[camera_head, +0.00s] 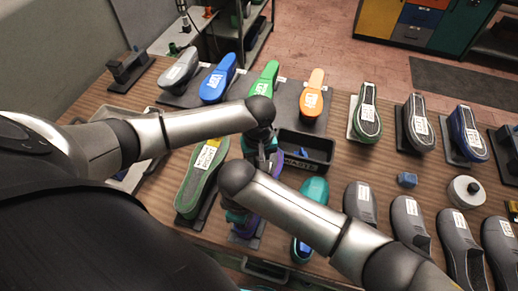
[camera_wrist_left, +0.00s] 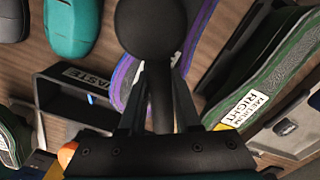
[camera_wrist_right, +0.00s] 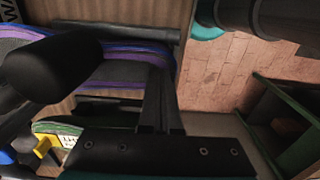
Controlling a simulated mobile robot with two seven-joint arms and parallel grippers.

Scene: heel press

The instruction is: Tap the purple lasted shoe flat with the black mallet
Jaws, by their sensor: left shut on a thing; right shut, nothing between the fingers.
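The purple lasted shoe (camera_head: 247,228) sits on its black stand near the front of the bench, mostly hidden by my arms in the head view. Its purple edges show behind the mallet in the left wrist view (camera_wrist_left: 126,75) and across the right wrist view (camera_wrist_right: 125,70). My left gripper (camera_wrist_left: 160,120) is shut on the handle of the black mallet. The mallet's rounded head (camera_wrist_left: 150,28) is over the shoe; it also shows in the right wrist view (camera_wrist_right: 50,68). I cannot tell whether it touches. My right gripper (camera_wrist_right: 158,115) is shut and empty beside the shoe.
A black waste bin (camera_head: 305,150) stands just right of my left gripper. A green-edged shoe (camera_head: 202,175) labelled medium right lies to the left. A teal shoe (camera_head: 315,192) is close to my right forearm. Other shoes line the bench's back and right side.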

